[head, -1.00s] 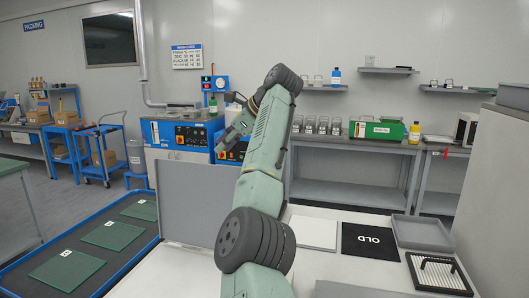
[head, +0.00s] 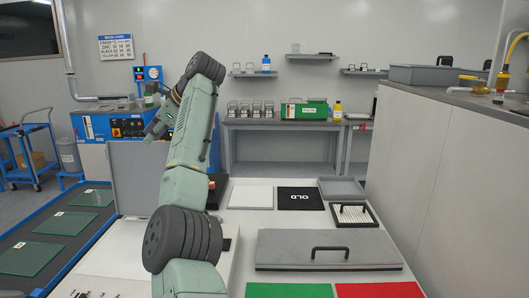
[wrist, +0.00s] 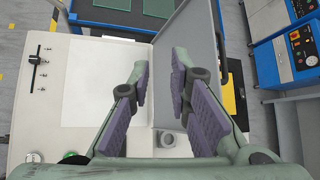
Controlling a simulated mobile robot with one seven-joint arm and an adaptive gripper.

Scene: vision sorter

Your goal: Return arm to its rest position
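My arm rises from the bottom of the head view and bends at its upper joint, with the forearm end pointing down and left. My gripper shows in the wrist view (wrist: 157,75), with its two purple-padded fingers spread apart and nothing between them. In the head view it is small, near the blue machine, and partly hidden by my arm. Below the fingers in the wrist view lie a white surface (wrist: 95,85) and an upright grey panel (wrist: 190,45).
A blue machine (head: 122,128) stands behind the grey panel (head: 138,170). Green plates lie on a dark blue-edged mat (head: 28,232) at left.

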